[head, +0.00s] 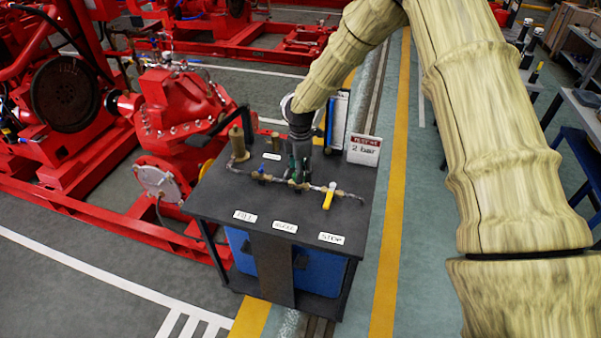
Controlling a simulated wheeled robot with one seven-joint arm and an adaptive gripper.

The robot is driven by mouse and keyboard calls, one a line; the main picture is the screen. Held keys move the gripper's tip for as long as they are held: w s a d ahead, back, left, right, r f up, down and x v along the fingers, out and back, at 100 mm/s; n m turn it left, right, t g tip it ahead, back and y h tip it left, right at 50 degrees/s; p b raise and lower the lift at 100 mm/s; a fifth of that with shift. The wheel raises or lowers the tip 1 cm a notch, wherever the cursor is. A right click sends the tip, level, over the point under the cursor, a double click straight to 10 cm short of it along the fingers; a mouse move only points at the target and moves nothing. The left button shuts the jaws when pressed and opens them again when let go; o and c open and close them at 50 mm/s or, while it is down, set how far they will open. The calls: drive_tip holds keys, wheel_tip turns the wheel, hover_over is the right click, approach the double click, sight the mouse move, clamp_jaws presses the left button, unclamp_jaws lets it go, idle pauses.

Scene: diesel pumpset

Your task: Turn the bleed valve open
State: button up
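A dark bench (215,193) carries a thin pipe run (345,192) with small valves along it. White labels along the front edge seem to read FILL (244,216), BLEED (285,226) and STOP (331,238). The bleed valve (300,185) seems to be the middle one, behind the BLEED label. My gripper (299,176) points down right over it and hides most of it. Whether the fingers touch its handle, and how far apart they are, is too small to tell. A yellow lever (329,196) stands to the right, and a small blue handle (262,172) to the left.
A brass-coloured cylinder (238,143) stands at the bench's back left. A sign reading 2 bar (363,150) stands at the back right, beside a blue-edged panel (338,118). Red pump machinery (180,115) is close on the left. Floor right of the bench is clear.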

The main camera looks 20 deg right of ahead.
wheel_tip(320, 180, up, 10)
drive_tip(key=shift+r, duration=0.2)
idle(0.6)
